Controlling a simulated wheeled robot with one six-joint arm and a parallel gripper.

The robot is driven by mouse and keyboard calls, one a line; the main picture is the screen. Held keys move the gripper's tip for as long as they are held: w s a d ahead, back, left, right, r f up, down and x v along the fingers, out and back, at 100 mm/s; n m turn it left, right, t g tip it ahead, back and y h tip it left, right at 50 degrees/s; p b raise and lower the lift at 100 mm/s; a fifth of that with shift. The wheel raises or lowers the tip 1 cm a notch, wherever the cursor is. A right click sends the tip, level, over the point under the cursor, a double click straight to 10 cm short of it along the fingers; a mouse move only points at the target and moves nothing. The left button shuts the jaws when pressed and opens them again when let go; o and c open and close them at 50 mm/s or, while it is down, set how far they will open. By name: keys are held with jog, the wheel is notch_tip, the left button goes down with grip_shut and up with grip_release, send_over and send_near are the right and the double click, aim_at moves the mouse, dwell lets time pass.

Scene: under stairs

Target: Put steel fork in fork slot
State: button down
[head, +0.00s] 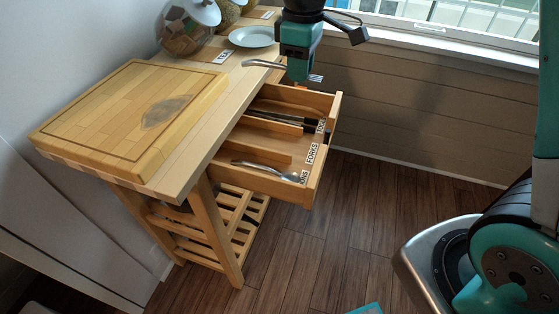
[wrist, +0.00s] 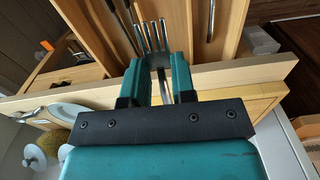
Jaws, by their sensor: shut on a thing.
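My gripper (head: 299,74) is shut on a steel fork (head: 262,64) and holds it above the far side of the open drawer (head: 262,178). In the head view the handle points left and the tines right. In the wrist view the fork (wrist: 165,84) sits between my fingertips (wrist: 160,64), tines toward the drawer. The drawer has wooden dividers and labels on its front. The middle slot, labelled FORKS (head: 311,153), looks empty. A metal utensil (head: 258,166) lies in the near slot, whose label is partly covered. Dark-handled utensils (head: 283,119) lie in the far slot.
A cutting board (head: 115,115) covers the left of the wooden cart top. A plate (head: 253,37), a label card (head: 222,57) and glass jars (head: 188,28) stand at the back. The wall and window are behind the drawer.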

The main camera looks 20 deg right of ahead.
aim_at(295, 149)
jog(key=shift+s+a+f, duration=0.1)
jog(key=shift+a+f, duration=0.05)
notch_tip(295, 149, down, 20)
jog(key=shift+r, duration=0.25)
jog(key=shift+f, duration=0.1)
jog(key=c, duration=0.9)
grip_release()
jog(key=shift+c, duration=0.2)
